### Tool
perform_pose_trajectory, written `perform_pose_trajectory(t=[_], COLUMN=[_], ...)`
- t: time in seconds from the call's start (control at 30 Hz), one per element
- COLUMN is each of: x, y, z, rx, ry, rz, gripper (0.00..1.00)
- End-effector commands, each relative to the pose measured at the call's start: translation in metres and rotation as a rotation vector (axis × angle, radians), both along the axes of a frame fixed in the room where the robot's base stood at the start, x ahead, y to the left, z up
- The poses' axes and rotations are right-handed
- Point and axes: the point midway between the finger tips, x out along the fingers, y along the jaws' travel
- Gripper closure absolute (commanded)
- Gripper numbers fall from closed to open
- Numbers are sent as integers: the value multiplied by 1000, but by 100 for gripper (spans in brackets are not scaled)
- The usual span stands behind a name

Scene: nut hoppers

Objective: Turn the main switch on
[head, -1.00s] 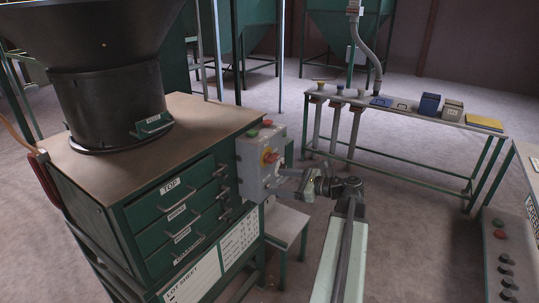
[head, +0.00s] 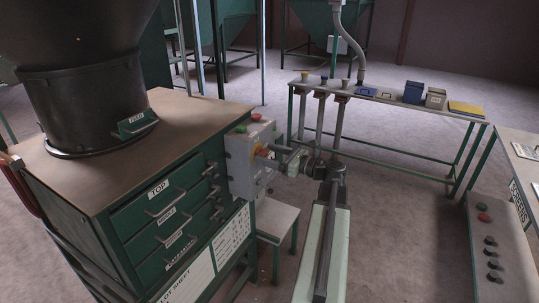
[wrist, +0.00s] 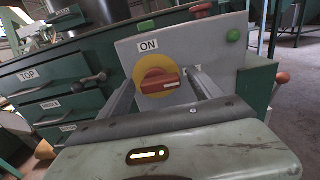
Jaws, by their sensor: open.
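The main switch is a red rotary handle (wrist: 158,86) on a yellow disc (wrist: 155,72), on the front of a grey box (head: 240,170). An ON label (wrist: 148,45) sits above the disc. In the wrist view the handle lies roughly crosswise, slightly tilted, not pointing at the label. My gripper (wrist: 161,80) is open, with one finger on each side of the disc. Whether the fingers touch the handle I cannot tell. In the head view my gripper (head: 276,154) is at the box front and partly hides the switch.
Green and red buttons (head: 257,117) top the box. The box is fixed beside a green drawer cabinet (head: 170,190) carrying a black hopper (head: 90,100). A small stool-like stand (head: 279,222) is below. A long bench (head: 385,94) stands behind, and a button panel (head: 497,240) at right.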

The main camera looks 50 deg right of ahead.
Motion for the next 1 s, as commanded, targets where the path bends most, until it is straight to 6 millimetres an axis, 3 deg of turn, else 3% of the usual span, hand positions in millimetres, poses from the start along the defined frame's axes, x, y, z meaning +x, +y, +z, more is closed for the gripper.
perform_pose_trajectory(t=[0.23,0.4,0.47,0.77,1.0], x=[1,0,0,-2,-2], y=[0,0,0,-2,-1], z=[0,0,0,0,1], rx=[0,0,0,-40,-179], ry=[0,0,0,-9,-44], rz=[-1,-1,-1,-5,-5], gripper=[28,76,88,88,88])
